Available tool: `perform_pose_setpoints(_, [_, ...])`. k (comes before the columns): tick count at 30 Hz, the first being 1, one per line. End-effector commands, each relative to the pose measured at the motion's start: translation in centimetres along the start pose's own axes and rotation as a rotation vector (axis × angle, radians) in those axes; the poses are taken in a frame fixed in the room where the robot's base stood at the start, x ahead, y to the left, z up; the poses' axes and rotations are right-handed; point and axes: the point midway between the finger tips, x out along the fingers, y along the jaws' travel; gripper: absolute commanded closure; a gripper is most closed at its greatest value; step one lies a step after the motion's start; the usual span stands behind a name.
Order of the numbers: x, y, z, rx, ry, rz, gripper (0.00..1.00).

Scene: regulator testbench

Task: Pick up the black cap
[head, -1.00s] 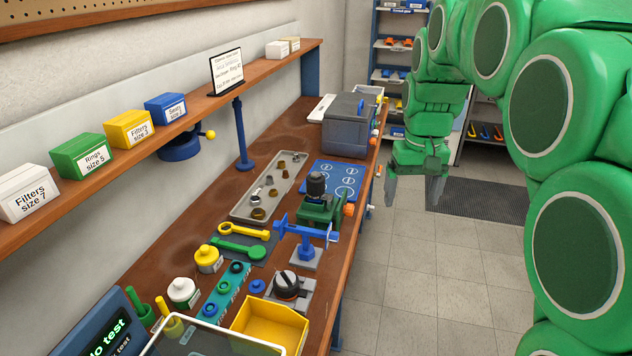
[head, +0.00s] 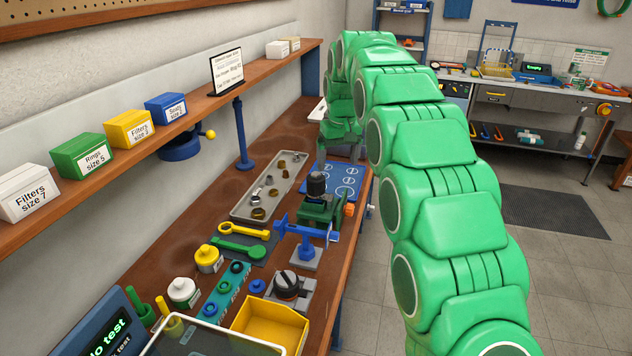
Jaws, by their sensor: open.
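A black cap (head: 316,184) sits upright on top of the part held in a green vise (head: 320,210) near the right edge of the wooden bench. My gripper (head: 338,158) points down above the blue mat, just behind the cap and slightly to its right in the head view. It is open and apart from the cap. My own arm hides part of the gripper and the space around it.
A grey tray of small metal parts (head: 243,210) lies left of the vise. A blue stand (head: 306,232) is in front of it. The blue mat (head: 347,172) lies behind. A shelf runs along the wall.

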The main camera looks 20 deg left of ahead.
Motion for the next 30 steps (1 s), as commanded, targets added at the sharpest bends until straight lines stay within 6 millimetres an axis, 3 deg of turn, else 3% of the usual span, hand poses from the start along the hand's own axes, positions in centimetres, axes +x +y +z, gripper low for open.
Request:
perform_pose_setpoints(3, [1.4,-1.3,-2.3,-0.032,0.014,-0.003,0.13])
perform_pose_setpoints(10, [2.8,-3.0,-4.8,-0.071,0.032,-0.007,0.13])
perform_pose_setpoints(30, [7.0,-3.7,-5.0,-0.079,0.032,-0.01,0.13])
